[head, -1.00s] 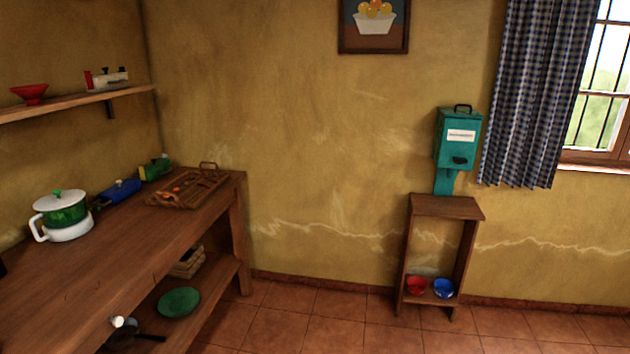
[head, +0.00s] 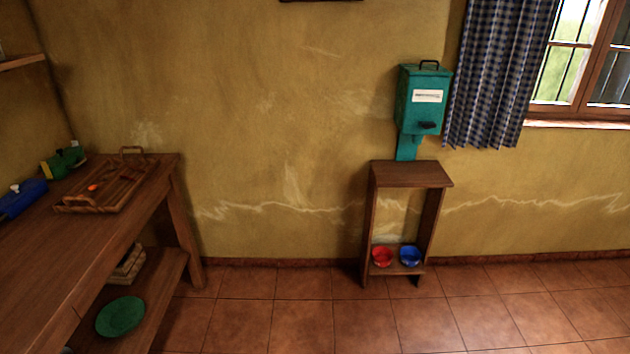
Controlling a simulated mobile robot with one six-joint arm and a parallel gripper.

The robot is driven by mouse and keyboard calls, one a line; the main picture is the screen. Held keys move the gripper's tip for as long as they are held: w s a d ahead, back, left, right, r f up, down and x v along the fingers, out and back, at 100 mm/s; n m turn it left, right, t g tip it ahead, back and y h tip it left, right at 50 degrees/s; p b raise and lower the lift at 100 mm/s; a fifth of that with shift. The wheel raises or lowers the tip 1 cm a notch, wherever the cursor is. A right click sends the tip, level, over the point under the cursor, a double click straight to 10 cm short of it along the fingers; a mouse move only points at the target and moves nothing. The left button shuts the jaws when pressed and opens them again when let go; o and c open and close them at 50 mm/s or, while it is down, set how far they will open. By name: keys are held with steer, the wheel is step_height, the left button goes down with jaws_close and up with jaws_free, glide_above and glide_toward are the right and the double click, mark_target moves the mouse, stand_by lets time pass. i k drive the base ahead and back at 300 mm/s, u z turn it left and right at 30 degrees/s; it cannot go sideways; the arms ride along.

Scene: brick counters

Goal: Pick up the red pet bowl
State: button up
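The red pet bowl (head: 382,257) sits on the low bottom shelf of a small wooden stand (head: 411,174) against the far wall. A blue bowl (head: 410,256) sits just to its right on the same shelf. A teal box dispenser (head: 421,100) with a white label is above the stand. My gripper is not in view.
A wooden counter (head: 120,225) runs along the left, bearing a slatted wooden tray (head: 107,186) and a blue item (head: 22,198). Its lower shelf holds a green plate (head: 121,316). The tiled floor (head: 300,315) before the stand is clear. A curtain (head: 497,75) hangs at right.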

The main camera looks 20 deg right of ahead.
mark_target(382, 257)
steer(key=u, duration=0.1)
steer(key=i, duration=0.85)
steer(key=u, duration=0.5)
